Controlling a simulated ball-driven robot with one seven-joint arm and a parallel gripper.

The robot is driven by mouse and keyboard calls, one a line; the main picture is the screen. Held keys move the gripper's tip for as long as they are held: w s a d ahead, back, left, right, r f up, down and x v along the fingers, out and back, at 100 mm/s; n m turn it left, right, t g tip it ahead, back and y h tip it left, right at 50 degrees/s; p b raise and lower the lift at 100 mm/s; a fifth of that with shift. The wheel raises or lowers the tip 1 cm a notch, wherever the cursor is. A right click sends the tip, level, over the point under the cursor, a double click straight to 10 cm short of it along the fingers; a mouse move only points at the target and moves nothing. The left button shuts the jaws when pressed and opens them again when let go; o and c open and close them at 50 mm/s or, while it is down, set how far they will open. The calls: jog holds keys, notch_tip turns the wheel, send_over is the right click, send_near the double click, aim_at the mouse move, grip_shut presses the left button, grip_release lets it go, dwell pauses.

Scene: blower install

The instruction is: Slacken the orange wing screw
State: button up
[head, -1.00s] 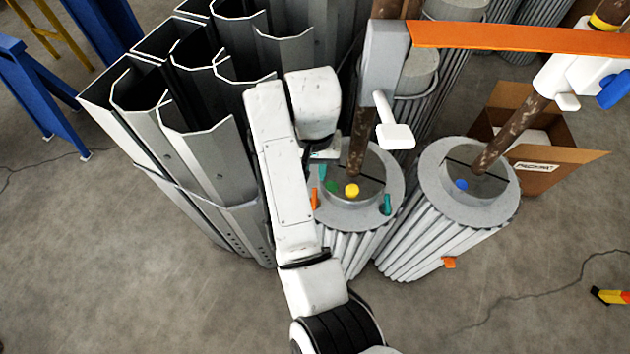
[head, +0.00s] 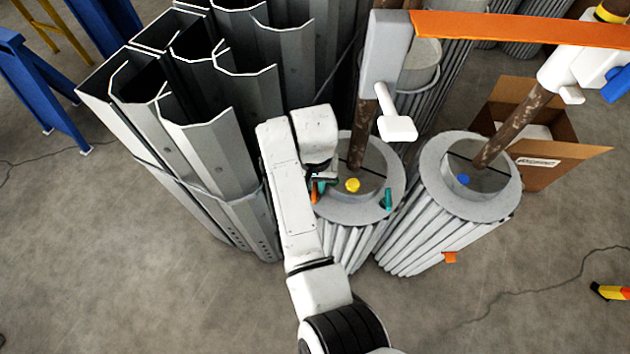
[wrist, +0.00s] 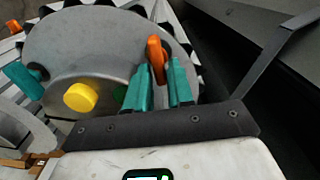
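The orange wing screw (wrist: 155,58) sits upright on the grey round flange (wrist: 100,45) in the wrist view. In the head view its orange edge (head: 313,191) shows beside my gripper on the left of the flange top (head: 345,208). My gripper (wrist: 160,68) has two teal fingers, one on each side of the screw, with the orange wing showing in the gap between them. The fingers look apart, and I see no clear grip on the screw. A teal wing screw (head: 387,199) stands on the right of the flange. A yellow knob (head: 353,185) is in the middle.
A grey post (head: 383,55) with a white handle (head: 397,127) stands close behind the flange. Tall metal channels (head: 205,150) crowd the left. A second ribbed cylinder (head: 450,205) with a blue knob (head: 463,179) and a cardboard box (head: 560,163) are on the right.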

grip_shut()
jog(key=shift+r, duration=0.1)
jog(key=n+p, duration=0.2)
jog(key=p, duration=0.1)
jog(key=shift+r+n, duration=0.15)
jog(key=shift+n, duration=0.25)
jog(key=n+p, duration=0.2)
jog(key=n, duration=0.1)
jog(key=shift+a+n, duration=0.2)
jog(key=shift+n, duration=0.1)
jog(key=n, duration=0.1)
jog(key=n+p, duration=0.1)
jog(key=n, duration=0.1)
jog(key=n+p, duration=0.1)
jog(key=shift+s+a, duration=0.2)
jog(key=shift+a, duration=0.05)
jog(key=n+p, duration=0.1)
jog(key=n, duration=0.4)
jog(key=shift+s+a+p, duration=0.1)
jog(key=shift+s+p, duration=0.1)
jog(key=shift+p, duration=0.15)
jog(key=shift+n, duration=0.4)
jog(key=shift+o, duration=0.3)
grip_release()
jog(key=shift+s+f, duration=0.1)
jog(key=shift+f, duration=0.1)
